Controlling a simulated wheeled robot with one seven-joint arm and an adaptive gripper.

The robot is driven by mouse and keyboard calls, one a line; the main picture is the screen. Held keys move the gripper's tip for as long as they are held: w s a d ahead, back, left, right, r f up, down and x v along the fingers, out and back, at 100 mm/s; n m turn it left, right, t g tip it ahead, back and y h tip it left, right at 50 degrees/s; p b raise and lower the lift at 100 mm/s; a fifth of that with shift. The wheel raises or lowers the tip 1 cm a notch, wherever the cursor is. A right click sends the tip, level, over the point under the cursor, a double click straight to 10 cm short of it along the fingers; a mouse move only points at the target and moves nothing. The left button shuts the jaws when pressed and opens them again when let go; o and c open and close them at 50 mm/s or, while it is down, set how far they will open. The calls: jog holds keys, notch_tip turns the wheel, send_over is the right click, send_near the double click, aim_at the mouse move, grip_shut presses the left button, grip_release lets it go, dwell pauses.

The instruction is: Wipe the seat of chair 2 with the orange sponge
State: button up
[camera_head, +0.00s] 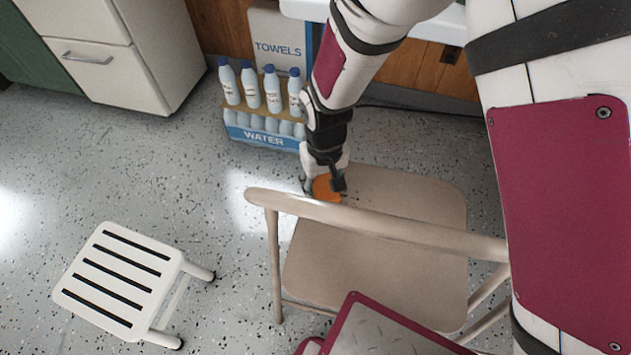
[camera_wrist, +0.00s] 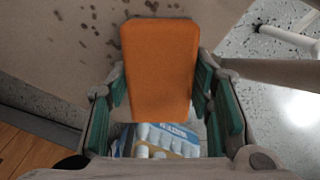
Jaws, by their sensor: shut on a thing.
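A beige folding chair (camera_head: 385,265) stands in front of me, with its backrest rail nearest to my camera. No number shows on it. My gripper (camera_head: 326,186) points down over the back left part of the seat, behind the rail. It is shut on the orange sponge (camera_head: 327,189), which the rail partly hides. In the wrist view the sponge (camera_wrist: 160,70) sits between the green-padded fingers (camera_wrist: 160,100). The seat (camera_wrist: 60,50) lies beyond it with dark brown spots. I cannot tell whether the sponge touches the seat.
A pack of water bottles (camera_head: 262,137) stands on the floor behind the seat, beside a towels box (camera_head: 279,45). A white slatted stool (camera_head: 118,275) stands at the lower left. A cream cabinet (camera_head: 112,50) is at the upper left. Speckled floor is clear between stool and cabinet.

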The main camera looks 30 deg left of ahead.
aim_at(349, 200)
jog(key=shift+w+d+f, duration=0.1)
jog(key=shift+w+d, duration=0.1)
jog(key=shift+d, duration=0.8)
jog(key=shift+w+d+r, duration=0.1)
jog(key=shift+w+d, duration=0.15)
jog(key=shift+d, duration=0.75)
jog(key=shift+w+d+f, duration=0.1)
jog(key=shift+w+d, duration=0.1)
jog(key=shift+d, duration=0.8)
jog(key=shift+w+d+r, duration=0.1)
jog(key=shift+w+d, duration=0.15)
jog(key=shift+d, duration=0.7)
jog(key=shift+w+d+r, duration=0.1)
jog(key=shift+w+d, duration=0.1)
jog(key=shift+d, duration=0.7)
jog(key=shift+w+d, duration=0.25)
jog(key=shift+d, duration=0.7)
jog(key=shift+r, duration=0.15)
jog(key=shift+r+p, duration=2.35)
jog(key=shift+r, duration=0.55)
jog(key=shift+r, duration=0.1)
notch_tip(349, 200, up, 3)
jog(key=shift+f+p, duration=0.1)
jog(key=shift+p, duration=1.05)
